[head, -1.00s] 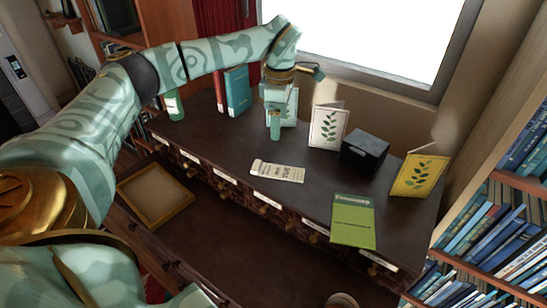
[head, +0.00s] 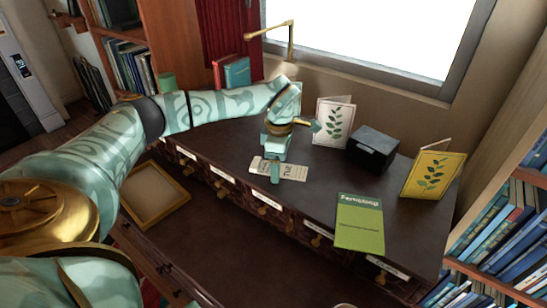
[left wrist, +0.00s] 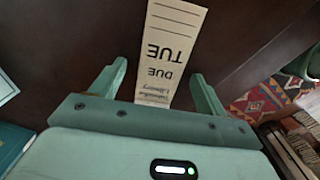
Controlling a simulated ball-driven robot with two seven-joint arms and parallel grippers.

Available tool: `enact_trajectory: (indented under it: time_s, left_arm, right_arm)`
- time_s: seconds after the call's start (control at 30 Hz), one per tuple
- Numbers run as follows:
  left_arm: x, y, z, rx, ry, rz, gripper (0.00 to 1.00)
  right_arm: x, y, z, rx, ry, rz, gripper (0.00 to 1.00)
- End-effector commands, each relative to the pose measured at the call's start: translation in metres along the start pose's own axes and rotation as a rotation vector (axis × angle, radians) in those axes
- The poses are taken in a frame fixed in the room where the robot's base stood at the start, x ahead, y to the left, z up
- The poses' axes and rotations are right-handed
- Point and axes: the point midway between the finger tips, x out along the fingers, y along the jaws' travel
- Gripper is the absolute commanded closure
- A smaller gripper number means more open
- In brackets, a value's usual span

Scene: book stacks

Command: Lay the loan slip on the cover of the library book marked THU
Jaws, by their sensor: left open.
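The loan slip (head: 293,172), a cream strip, lies flat on the dark cabinet top. In the left wrist view the slip (left wrist: 172,35) shows upside-down print reading DUE TUE. My left gripper (head: 275,172) is over the slip's left part. In the left wrist view its open fingers (left wrist: 160,72) stand on either side of the slip, with nothing held. A green book marked Fernsong (head: 360,222) lies near the cabinet's front edge; its smaller print is unreadable. No THU mark is legible. My right gripper is not in view.
A black box (head: 372,148) stands between a white leaf-print card (head: 333,124) and a yellow one (head: 433,175). Teal and red books (head: 236,72) stand at the back left. The top is clear between slip and green book.

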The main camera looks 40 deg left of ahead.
Motion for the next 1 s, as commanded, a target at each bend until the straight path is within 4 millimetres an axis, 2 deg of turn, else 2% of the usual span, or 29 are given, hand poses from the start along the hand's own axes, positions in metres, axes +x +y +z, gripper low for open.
enact_trajectory:
  time_s: [0.17, 0.33, 0.47, 0.5, 0.77, 0.87, 1.0]
  left_arm:
    - [-0.002, 0.0, 0.0, 0.0, -0.001, 0.002, 0.25]
    - [-0.002, 0.0, 0.0, 0.0, -0.001, 0.001, 0.72]
    - [-0.002, 0.0, 0.0, 0.0, -0.001, 0.001, 0.72]
    - [-0.002, 0.0, 0.0, 0.0, -0.001, 0.001, 0.76]
    - [-0.005, 0.0, 0.0, 0.0, -0.002, 0.002, 0.76]
    - [-0.015, 0.0, 0.0, 0.0, -0.003, 0.004, 0.76]
    - [-0.04, 0.001, 0.0, -0.001, -0.004, 0.006, 0.76]
  right_arm:
    - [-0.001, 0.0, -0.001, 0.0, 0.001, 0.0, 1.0]
    - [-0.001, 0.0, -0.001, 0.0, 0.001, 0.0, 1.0]
    - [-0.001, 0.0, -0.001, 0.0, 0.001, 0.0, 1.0]
    - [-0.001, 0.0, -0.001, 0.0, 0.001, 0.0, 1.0]
    - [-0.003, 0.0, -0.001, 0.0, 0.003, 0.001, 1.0]
    - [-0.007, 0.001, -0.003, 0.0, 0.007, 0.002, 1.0]
    - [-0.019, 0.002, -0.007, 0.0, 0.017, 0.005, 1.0]
